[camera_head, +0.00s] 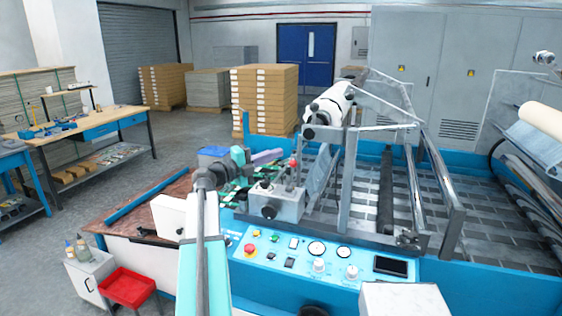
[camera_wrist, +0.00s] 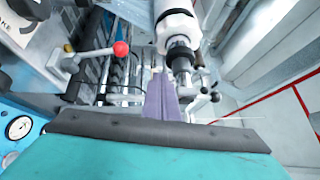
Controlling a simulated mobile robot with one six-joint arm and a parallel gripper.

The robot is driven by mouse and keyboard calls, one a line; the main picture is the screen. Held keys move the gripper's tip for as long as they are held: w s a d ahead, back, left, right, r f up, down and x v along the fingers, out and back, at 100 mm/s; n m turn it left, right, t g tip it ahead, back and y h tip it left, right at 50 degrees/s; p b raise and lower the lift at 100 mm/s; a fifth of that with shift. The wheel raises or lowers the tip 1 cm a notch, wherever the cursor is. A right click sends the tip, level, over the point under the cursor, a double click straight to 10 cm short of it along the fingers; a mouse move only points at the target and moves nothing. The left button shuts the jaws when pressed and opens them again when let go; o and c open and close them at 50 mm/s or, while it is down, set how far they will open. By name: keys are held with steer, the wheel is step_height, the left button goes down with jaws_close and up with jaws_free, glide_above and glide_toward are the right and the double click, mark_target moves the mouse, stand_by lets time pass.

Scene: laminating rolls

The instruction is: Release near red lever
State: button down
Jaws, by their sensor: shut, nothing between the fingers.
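The red lever is a red ball knob (camera_head: 293,162) on a thin rod, standing on a grey metal box (camera_head: 277,205) of the machine. In the wrist view the red knob (camera_wrist: 121,48) is to the upper left of my gripper. My gripper (camera_head: 279,153) has purple fingers and is beside the knob, to its left in the head view. In the wrist view the purple fingers (camera_wrist: 160,80) are together with nothing visible between them. The knob is apart from the fingers. No held object shows.
A blue control panel (camera_head: 320,262) with dials and buttons is in front of the lever box. A white-and-black cylindrical unit (camera_head: 328,105) is above and behind it, close beside my fingers in the wrist view (camera_wrist: 176,28). Metal rails and rollers lie to the right.

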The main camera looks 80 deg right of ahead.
steer(key=shift+w+a+r+b, duration=0.2)
steer(key=shift+w+a+r, duration=0.25)
steer(key=shift+w, duration=0.2)
steer(key=shift+w+a+r+b, duration=0.2)
steer(key=shift+w+a+r, duration=0.15)
steer(key=shift+w, duration=0.35)
steer(key=shift+w+a+r+b, duration=0.2)
steer(key=shift+w+a+r, duration=0.15)
steer(key=shift+w+a, duration=0.25)
steer(key=shift+d, duration=0.1)
